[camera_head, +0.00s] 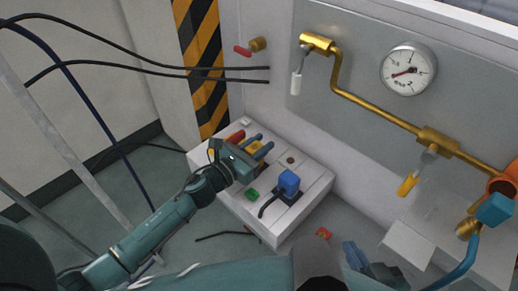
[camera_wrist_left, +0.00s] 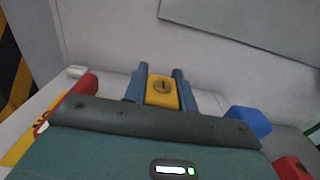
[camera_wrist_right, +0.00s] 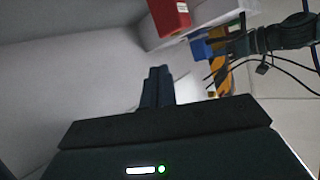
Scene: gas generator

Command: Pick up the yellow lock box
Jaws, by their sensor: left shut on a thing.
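The yellow lock box (camera_wrist_left: 162,92) sits between the two blue-grey fingers of my left gripper (camera_wrist_left: 160,86) in the left wrist view, and the fingers close on its sides. A dark keyhole-like mark shows on it. In the head view my left gripper (camera_head: 256,146) is over the back of the white console, with a bit of yellow between its fingers. Whether the box is clear of the console is hard to tell. My right gripper (camera_wrist_right: 158,88) shows in its own wrist view with its fingers together and nothing visible between them.
The white console (camera_head: 245,213) also carries a blue block (camera_head: 289,182), a green piece (camera_head: 252,194) and a red piece (camera_head: 236,137). Behind it stands a wall panel with brass pipes (camera_head: 375,107) and a gauge (camera_head: 408,69). Cables hang at the left.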

